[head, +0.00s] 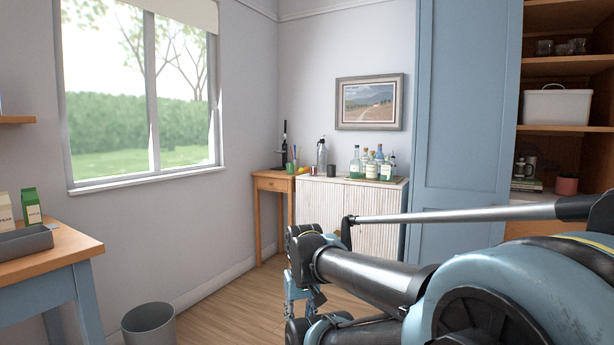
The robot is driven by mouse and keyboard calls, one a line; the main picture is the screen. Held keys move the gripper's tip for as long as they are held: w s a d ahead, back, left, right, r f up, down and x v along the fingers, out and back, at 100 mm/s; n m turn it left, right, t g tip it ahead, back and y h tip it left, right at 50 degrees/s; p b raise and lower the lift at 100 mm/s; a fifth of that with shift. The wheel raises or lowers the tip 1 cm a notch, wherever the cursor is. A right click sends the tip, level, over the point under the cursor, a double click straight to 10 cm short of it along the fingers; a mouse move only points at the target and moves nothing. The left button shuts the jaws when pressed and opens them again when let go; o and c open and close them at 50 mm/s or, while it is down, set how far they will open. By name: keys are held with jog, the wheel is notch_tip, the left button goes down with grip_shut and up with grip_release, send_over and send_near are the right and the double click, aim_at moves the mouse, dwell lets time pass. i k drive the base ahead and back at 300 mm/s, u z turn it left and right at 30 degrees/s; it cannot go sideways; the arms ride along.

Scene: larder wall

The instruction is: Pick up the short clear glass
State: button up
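I cannot pick out a short clear glass with certainty. Small see-through glass vessels (563,48) stand on an upper shelf at the far right, too small and dim to tell which are glasses. My arm reaches across the lower right. The part at its far end that looks like my gripper (298,292) is low in the picture, in front of the white ribbed cabinet and far from the shelf. It is partly hidden by my arm links, and its fingers are not clear.
Bottles (372,164) crowd the white ribbed cabinet (340,205). A small wooden table (272,184) stands beside it. A grey bin (148,325) is on the floor. A blue-legged table (70,250) holds a grey tray and cartons. A blue door (464,110) flanks the shelves.

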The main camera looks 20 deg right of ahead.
aim_at(313, 168)
jog(key=u, duration=0.1)
jog(key=i, duration=2.65)
jog(key=z, duration=0.7)
jog(key=i, duration=0.85)
jog(key=z, duration=0.3)
